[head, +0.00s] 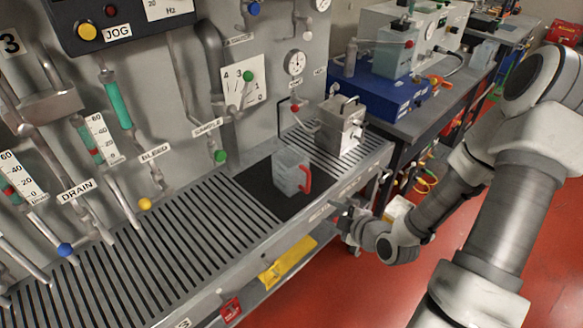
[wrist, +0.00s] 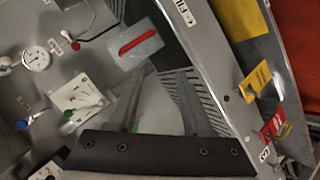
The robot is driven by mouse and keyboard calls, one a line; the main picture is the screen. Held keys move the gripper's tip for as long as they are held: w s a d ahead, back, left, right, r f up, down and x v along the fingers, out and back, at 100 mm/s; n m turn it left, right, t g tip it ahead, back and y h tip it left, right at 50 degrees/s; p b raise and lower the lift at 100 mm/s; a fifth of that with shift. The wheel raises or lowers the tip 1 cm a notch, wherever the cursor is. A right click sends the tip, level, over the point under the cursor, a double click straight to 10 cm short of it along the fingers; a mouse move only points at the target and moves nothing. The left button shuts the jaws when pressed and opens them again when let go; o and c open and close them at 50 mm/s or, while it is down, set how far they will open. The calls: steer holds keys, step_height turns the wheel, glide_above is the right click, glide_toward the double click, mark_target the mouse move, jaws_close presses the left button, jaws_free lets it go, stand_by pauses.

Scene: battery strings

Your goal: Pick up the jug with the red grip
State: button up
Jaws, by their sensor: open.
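The jug (head: 288,174) is pale grey and translucent, with a red grip (head: 306,179) on its right side. It stands upright on a dark square mat (head: 258,190) on the slatted shelf. In the wrist view the jug (wrist: 126,59) lies above the fingers, its red grip (wrist: 138,42) facing the camera. My gripper (head: 343,208) is to the right of the jug in the head view, near the shelf's front edge and apart from the jug. In the wrist view my gripper (wrist: 166,72) has its two grey fingers spread, with nothing between them.
A metal box-like can (head: 341,125) stands on the shelf behind and right of the jug. The wall panel carries valves, pipes and gauges (head: 295,63). A blue case (head: 385,92) sits on the bench at right. The slatted shelf left of the mat is clear.

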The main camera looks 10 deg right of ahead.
steer(key=r+t, duration=0.1)
steer(key=t, duration=0.1)
steer(key=m+t+b, duration=0.1)
steer(key=t+b, duration=0.1)
steer(key=b, duration=0.7)
glide_toward(308, 173)
steer(key=shift+x, duration=4.9)
steer(key=shift+a+r, duration=0.1)
jaws_close()
steer(key=shift+s+h, duration=0.15)
steer(key=shift+h, duration=0.15)
